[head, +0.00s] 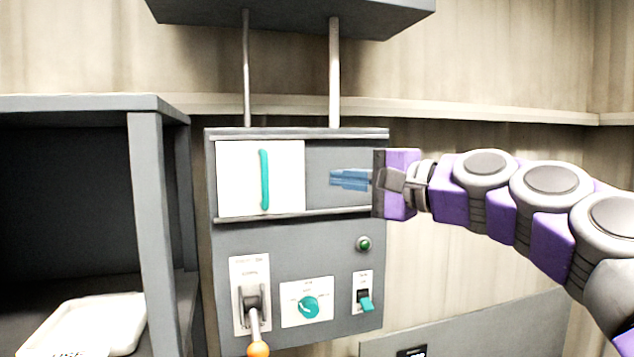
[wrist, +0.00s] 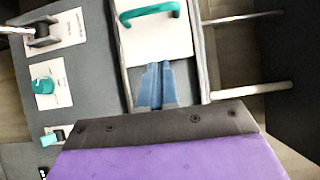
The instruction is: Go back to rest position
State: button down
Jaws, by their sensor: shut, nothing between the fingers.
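My gripper (head: 334,180) has blue fingers, shut and empty, in front of the right part of the grey control panel (head: 230,240). In the head view it points left, to the right of a white sliding door (head: 232,180) with a teal handle (head: 264,180). In the wrist view my gripper (wrist: 159,68) points toward the white door (wrist: 155,40) and its handle (wrist: 150,10). The fingers overlap the door's edge there, and I cannot tell whether they touch it. The door covers the left part of the slot; the right part shows grey.
Below are a lever with an orange knob (head: 258,349), a teal dial (head: 308,307), a teal switch (head: 366,303) and a green button (head: 363,244). A grey shelf (head: 150,200) holding a white tray (head: 122,318) stands at left. Open wall lies behind my arm.

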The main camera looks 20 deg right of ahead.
jog(key=s+a+f+n+g+h+b, duration=0.25)
jog(key=s+a+f+b, duration=0.2)
jog(key=f, duration=0.95)
jog(key=s+a+f+n+g+h+b, duration=0.15)
jog(key=s+a+f+g+b, duration=0.35)
jog(key=f, duration=0.9)
jog(key=s+a+f+n+g+h+b, duration=0.1)
jog(key=s+a+f+n+g+b, duration=0.15)
jog(key=a+f, duration=0.8)
jog(key=s+d+f+n+g+h+b, duration=0.1)
jog(key=s+d+f+g+h+b, duration=0.1)
jog(key=s+f, duration=0.4)
jog(key=s+d+f+n+g+h+b, duration=0.1)
jog(key=s+d+f+b, duration=0.3)
jog(key=f, duration=1)
jog(key=s+d+f+n+g+h+b, duration=0.2)
jog(key=s+d+f, duration=0.4)
jog(key=s+f, duration=0.4)
jog(key=shift+d+f+g+h+b, duration=0.2)
jog(key=shift+f+g+h+b, duration=0.1)
jog(key=shift+f+g+b, duration=0.35)
jog(key=shift+s+d, duration=0.1)
